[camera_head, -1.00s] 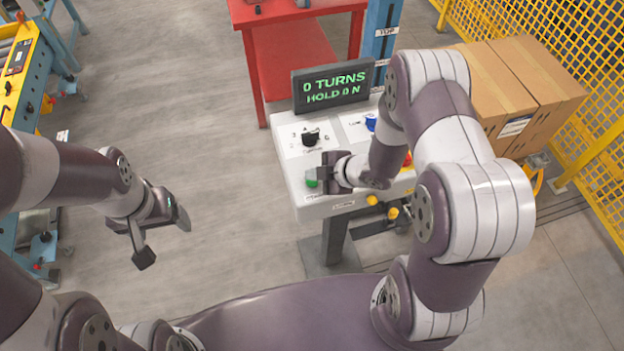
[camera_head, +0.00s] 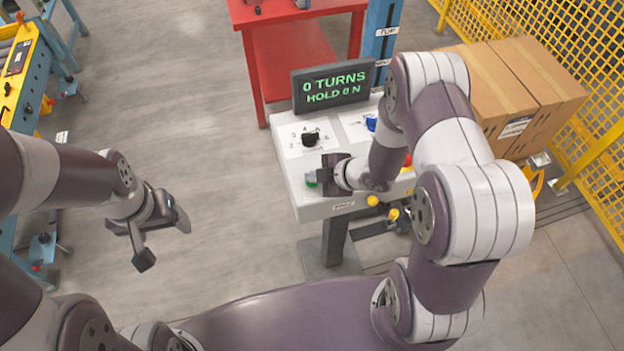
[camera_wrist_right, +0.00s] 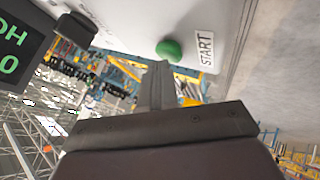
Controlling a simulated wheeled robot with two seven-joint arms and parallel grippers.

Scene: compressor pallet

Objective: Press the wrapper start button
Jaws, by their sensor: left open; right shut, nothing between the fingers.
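The green start button (camera_head: 311,180) sits on the front left of the white control panel (camera_head: 307,212), partly hidden by my right gripper (camera_head: 323,181). The display (camera_head: 333,87) behind the panel reads "0 TURNS" and "HOLD 0 N". My left gripper (camera_head: 163,238) is open and empty over the floor at the left.
A black selector knob (camera_head: 310,139), a blue knob (camera_head: 371,124) and a red button (camera_head: 407,160) are on the panel. Cardboard boxes (camera_head: 540,85) and a yellow mesh fence (camera_head: 590,40) stand at the right. A red table (camera_head: 290,60) is behind.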

